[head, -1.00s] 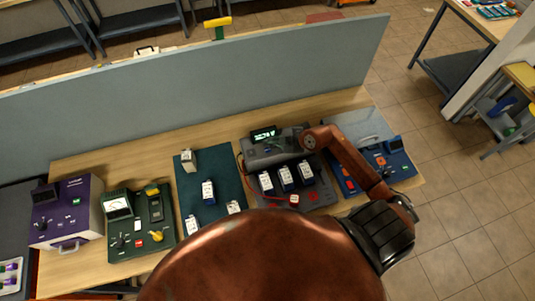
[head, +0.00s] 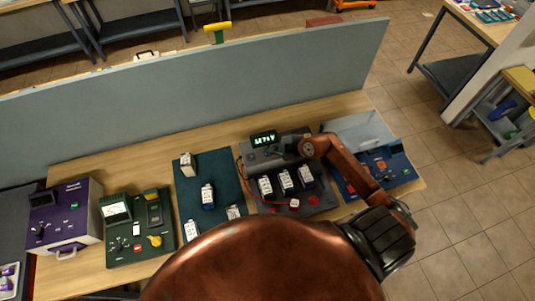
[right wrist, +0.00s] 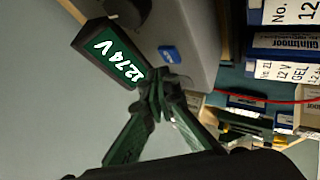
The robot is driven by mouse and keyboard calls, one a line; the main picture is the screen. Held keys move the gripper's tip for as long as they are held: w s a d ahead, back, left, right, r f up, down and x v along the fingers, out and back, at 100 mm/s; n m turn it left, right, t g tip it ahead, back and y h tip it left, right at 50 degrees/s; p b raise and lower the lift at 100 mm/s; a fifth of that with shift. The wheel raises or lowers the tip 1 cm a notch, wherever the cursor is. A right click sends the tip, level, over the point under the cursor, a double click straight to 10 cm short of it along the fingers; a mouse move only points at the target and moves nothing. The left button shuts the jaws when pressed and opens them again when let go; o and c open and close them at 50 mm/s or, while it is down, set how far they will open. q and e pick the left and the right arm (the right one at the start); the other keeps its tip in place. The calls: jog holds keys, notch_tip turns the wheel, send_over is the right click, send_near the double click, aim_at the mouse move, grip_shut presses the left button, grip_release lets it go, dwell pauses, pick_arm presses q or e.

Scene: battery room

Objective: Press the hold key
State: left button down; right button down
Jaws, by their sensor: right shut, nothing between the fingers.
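The grey meter unit (head: 262,160) stands at the back of the bench, with a lit green display (head: 264,139) on top. My right gripper (head: 290,148) is over the unit, right of the display. In the right wrist view its fingertips (right wrist: 164,80) are shut and empty, close to the blue key; I cannot tell whether they touch the unit. My left gripper is not in view.
Several batteries (head: 285,180) stand in front of the unit, with a red lead (head: 240,178) beside them. More batteries stand on a green mat (head: 222,181). A blue device (head: 393,163) lies right, a green tester (head: 123,250) and purple box (head: 70,225) left. A grey partition (head: 200,110) runs behind.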

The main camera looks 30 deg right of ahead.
jog(key=shift+f, duration=0.15)
dwell(0.6)
jog(key=shift+f, duration=0.3)
jog(key=shift+f, duration=0.4)
dwell(0.7)
jog(key=shift+r+p, duration=0.1)
jog(key=shift+p, duration=0.3)
jog(key=shift+r+p, duration=0.7)
jog(key=shift+p, duration=0.35)
jog(key=shift+r, duration=0.1)
notch_tip(320, 180, up, 5)
jog(key=p, duration=0.6)
